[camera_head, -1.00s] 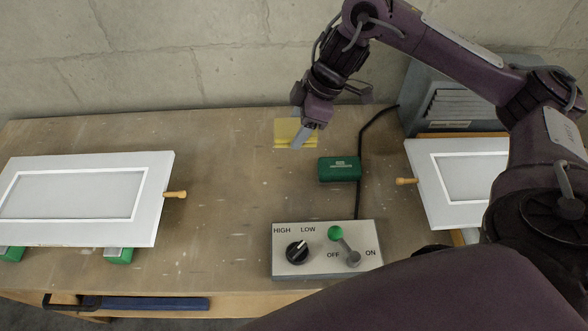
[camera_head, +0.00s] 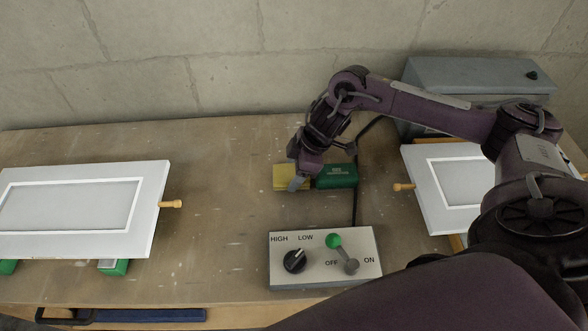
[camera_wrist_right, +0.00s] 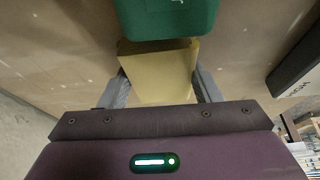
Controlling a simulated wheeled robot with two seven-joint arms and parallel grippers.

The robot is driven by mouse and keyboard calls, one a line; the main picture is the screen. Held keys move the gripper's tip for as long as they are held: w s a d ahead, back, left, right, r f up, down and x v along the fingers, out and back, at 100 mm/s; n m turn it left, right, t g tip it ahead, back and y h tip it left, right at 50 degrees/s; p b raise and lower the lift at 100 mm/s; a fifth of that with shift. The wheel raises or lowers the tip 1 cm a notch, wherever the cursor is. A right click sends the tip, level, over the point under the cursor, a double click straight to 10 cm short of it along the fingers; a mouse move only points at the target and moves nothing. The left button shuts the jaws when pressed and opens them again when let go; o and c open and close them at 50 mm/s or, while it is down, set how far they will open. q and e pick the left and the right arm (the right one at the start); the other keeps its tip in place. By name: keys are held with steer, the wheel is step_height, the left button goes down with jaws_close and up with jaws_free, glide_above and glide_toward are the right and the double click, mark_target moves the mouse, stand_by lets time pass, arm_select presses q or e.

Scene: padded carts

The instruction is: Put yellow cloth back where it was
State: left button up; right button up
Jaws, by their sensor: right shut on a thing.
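The yellow cloth (camera_head: 284,178) is at the middle of the workbench, close beside the left end of a green block (camera_head: 338,176). My right gripper (camera_head: 298,183) is shut on the cloth. In the right wrist view the cloth (camera_wrist_right: 160,75) is between the two grey fingers, and the green block (camera_wrist_right: 168,14) is just beyond it. I cannot tell whether the cloth touches the bench or the block. My left gripper is not in view.
A control box (camera_head: 325,272) with a knob and lever stands in front. White panels with wooden knobs lie at left (camera_head: 82,210) and right (camera_head: 448,185). A grey metal box (camera_head: 470,80) stands at back right with a black cable. The bench between left panel and cloth is clear.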

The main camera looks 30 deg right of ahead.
steer(key=o, duration=0.9)
steer(key=shift+f, duration=0.1)
steer(key=shift+o, duration=0.2)
steer(key=b+v, duration=0.1)
steer(key=v, duration=1.1)
steer(key=shift+r, duration=0.2)
steer(key=shift+f, duration=0.1)
